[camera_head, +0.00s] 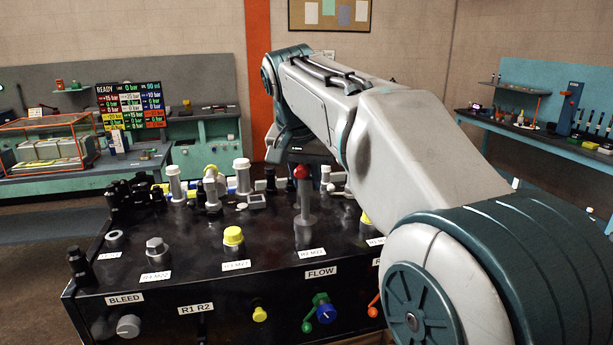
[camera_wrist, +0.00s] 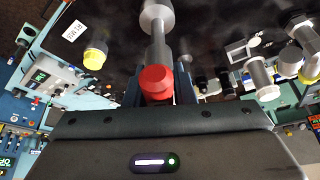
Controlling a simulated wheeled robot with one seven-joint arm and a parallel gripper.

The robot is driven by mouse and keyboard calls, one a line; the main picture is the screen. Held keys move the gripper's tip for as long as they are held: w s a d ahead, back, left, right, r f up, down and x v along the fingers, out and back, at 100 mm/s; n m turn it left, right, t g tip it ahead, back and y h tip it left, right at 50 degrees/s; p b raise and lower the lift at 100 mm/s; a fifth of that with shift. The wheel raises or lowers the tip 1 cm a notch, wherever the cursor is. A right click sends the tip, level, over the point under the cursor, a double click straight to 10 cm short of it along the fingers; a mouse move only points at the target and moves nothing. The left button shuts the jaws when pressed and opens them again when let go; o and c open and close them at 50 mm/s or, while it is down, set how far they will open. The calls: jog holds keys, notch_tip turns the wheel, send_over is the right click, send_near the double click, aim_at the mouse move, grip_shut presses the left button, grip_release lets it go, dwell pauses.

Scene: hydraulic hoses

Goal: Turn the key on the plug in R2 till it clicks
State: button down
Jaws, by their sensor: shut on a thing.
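A grey stem on a wider grey base with a red knob (camera_head: 303,171) stands upright on the black bench, behind the FLOW label. In the wrist view the red knob (camera_wrist: 156,80) sits between the two dark fingers of my gripper (camera_wrist: 157,92), which is shut on it. The grey stem (camera_wrist: 156,40) runs up from the knob in that view. In the head view my gripper is mostly hidden behind my arm. The small label in front of this stem is too small to read surely. I cannot tell a separate key from the knob.
The black bench (camera_head: 180,258) carries a yellow-capped fitting (camera_head: 233,237), a grey hex fitting (camera_head: 156,247) and several fittings at the back. Its front has an R1 R2 label (camera_head: 195,308), a blue knob (camera_head: 326,313) and a BLEED knob (camera_head: 128,326). A multicoloured pressure board (camera_head: 131,104) stands behind left.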

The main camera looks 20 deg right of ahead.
jog(key=m+g+h+p, duration=0.1)
jog(key=m, duration=0.3)
jog(key=shift+s, duration=0.1)
jog(key=shift+d+m+g+h+p, duration=0.1)
jog(key=shift+m+g+h+p, duration=0.3)
jog(key=shift+m, duration=0.6)
jog(key=shift+f, duration=0.1)
jog(key=shift+s+m+g+p, duration=0.1)
jog(key=shift+m+g+p, duration=0.45)
jog(key=shift+m, duration=0.65)
